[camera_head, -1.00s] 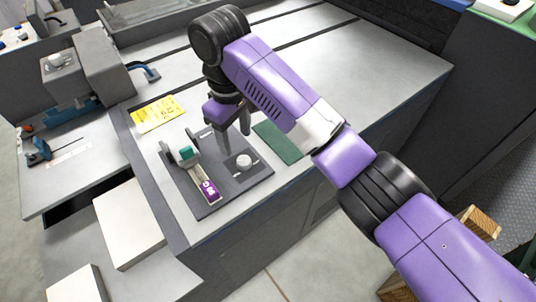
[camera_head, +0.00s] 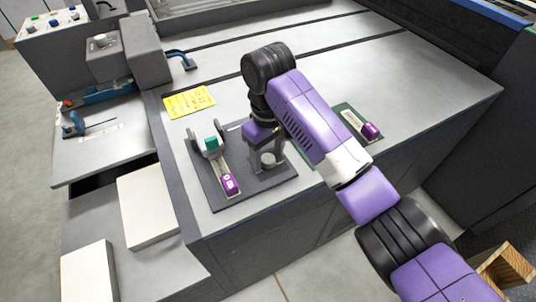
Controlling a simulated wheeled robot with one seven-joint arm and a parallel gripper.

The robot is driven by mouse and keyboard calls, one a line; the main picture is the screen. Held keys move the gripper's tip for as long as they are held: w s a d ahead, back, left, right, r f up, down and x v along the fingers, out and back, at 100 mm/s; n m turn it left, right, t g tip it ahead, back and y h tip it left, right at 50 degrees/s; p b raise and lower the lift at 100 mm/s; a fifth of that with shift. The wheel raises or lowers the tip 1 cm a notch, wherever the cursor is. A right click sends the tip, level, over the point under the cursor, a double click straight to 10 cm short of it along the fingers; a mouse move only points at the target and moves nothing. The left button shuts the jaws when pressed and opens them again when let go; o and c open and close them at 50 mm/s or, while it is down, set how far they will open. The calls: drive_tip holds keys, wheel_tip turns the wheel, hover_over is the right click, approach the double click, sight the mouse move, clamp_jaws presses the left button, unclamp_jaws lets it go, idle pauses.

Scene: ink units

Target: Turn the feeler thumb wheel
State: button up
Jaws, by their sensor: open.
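A dark grey plate (camera_head: 214,197) lies on the light machine top. On it, a small pale round knob (camera_head: 268,160), which looks like the thumb wheel, stands at the right part. My gripper (camera_head: 265,156) points down at this knob, its fingers apart on either side of it. I cannot tell whether a finger touches the knob. Left on the same plate is a lever-like strip with a teal block (camera_head: 211,143) and a purple tag (camera_head: 231,184). My arm hides part of the plate's back edge.
A yellow note (camera_head: 189,101) lies behind the plate. A green mat (camera_head: 345,112) with a purple-ended piece (camera_head: 370,131) lies right of my arm. White blocks (camera_head: 149,207) stand lower left. A wooden crate (camera_head: 508,265) is on the floor at right.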

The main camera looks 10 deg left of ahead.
drive_tip(key=shift+c, duration=0.3)
clamp_jaws()
drive_tip(key=p, duration=0.1)
drive_tip(key=m+p, duration=0.1)
drive_tip(key=p, duration=0.1)
drive_tip(key=shift+a+r, duration=0.1)
drive_tip(key=shift+r, duration=0.2)
drive_tip(key=m+p, duration=0.2)
drive_tip(key=p, duration=0.1)
drive_tip(key=shift+f+m+p, duration=0.25)
drive_tip(key=shift+m+p, duration=0.2)
drive_tip(key=shift+m, duration=0.15)
drive_tip(key=shift+o, duration=0.3)
unclamp_jaws()
